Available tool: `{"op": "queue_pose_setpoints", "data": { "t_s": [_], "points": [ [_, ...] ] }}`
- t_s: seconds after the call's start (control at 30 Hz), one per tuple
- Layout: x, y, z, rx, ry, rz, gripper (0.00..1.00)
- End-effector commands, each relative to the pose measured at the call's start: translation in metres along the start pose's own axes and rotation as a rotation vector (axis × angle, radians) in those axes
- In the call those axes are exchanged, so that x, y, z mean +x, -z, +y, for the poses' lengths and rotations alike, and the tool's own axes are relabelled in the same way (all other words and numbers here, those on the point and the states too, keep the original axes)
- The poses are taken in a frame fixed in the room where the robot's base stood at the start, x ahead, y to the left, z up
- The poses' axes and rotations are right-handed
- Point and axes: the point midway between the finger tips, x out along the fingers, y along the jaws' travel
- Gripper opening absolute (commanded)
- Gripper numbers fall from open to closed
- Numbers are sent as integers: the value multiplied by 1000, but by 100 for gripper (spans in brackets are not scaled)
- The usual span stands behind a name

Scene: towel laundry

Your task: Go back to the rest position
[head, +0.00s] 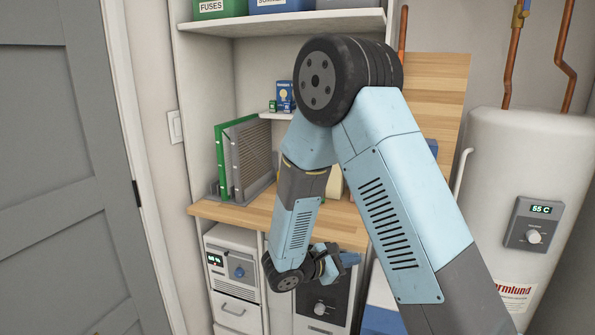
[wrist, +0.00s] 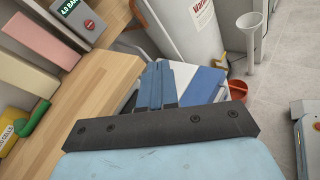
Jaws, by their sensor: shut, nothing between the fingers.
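My gripper (head: 350,258) hangs at the end of my folded arm, at the front of the wooden counter (head: 248,213) in the head view. Its blue fingers are together in the wrist view (wrist: 158,85), with nothing between them. They point past the counter edge towards a blue and white object (wrist: 205,85). No towel can be made out in either view. My arm hides much of the counter and the shelf middle in the head view.
A white water heater (head: 490,180) stands at the right and a grey door (head: 60,170) at the left. Filters (head: 245,160) stand on the counter. Machines (head: 233,275) sit below it. In the wrist view, a red bowl (wrist: 238,88) and a white funnel-topped stand (wrist: 250,40) are on the floor.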

Motion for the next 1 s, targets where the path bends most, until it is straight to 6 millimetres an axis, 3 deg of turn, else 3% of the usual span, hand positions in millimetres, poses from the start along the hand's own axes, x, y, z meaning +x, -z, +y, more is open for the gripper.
{"op": "queue_pose_setpoints", "data": {
  "t_s": [0.1, 0.4, 1.0],
  "points": [
    [9, -35, -9, 92, 107, 21, 0],
    [20, -105, -41, 325, 363, 97, 0],
    [1, -203, -106, 856, 773, 332, 0]
  ]
}}
